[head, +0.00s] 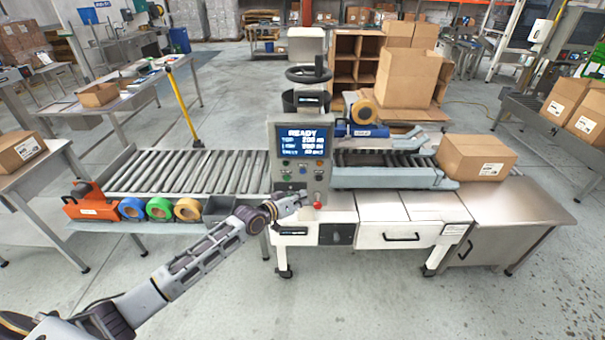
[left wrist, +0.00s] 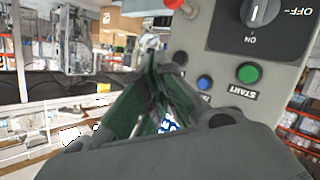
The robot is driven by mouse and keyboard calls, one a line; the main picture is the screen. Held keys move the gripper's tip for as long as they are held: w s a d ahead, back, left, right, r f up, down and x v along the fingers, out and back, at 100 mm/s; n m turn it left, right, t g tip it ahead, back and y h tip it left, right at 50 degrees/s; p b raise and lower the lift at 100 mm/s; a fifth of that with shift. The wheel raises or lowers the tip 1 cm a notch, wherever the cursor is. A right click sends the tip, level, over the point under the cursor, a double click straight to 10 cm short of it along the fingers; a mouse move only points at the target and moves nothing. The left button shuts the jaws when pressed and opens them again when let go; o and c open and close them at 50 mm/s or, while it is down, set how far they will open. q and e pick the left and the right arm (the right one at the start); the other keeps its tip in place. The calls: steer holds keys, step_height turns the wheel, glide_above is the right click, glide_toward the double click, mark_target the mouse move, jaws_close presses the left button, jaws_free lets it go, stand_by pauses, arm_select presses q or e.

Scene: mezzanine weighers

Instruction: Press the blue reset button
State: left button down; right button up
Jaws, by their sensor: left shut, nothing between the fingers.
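The blue button (head: 303,169) is in the button row under the lit screen of the grey control panel (head: 271,160). In the left wrist view the blue button (left wrist: 204,82) shows upside down beside the green START button (left wrist: 248,73); its label is partly hidden by my gripper. My left gripper (head: 303,199) is shut and empty, in front of the panel's lower part, below the blue button in the head view. In the left wrist view its dark fingers (left wrist: 158,75) lie to the left of the button, apart from it in the picture. My right gripper is not in view.
A red button (head: 317,205) sits low on the panel, close to my left gripper. A black rotary switch (left wrist: 262,12) is on the panel too. A roller conveyor (head: 190,172) runs left, with tape rolls and a grey bin along its front. A carton (head: 477,156) stands right.

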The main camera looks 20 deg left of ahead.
mark_target(303, 172)
arm_select(q)
steer(key=shift+w, duration=0.1)
stand_by(0.3)
steer(key=w+b, duration=0.2)
steer(key=b, duration=0.1)
steer(key=w+a+b, duration=0.1)
steer(key=w+b, duration=0.1)
steer(key=w, duration=0.1)
steer(key=w+a+b, duration=0.1)
steer(key=w+b, duration=0.2)
steer(key=shift+w+a+b, duration=0.1)
steer(key=shift+a+b, duration=0.1)
steer(key=shift+b, duration=0.15)
stand_by(0.7)
stand_by(0.9)
steer(key=shift+w+a+b, duration=0.1)
steer(key=shift+w+b, duration=0.25)
steer(key=shift+w, duration=0.1)
stand_by(0.5)
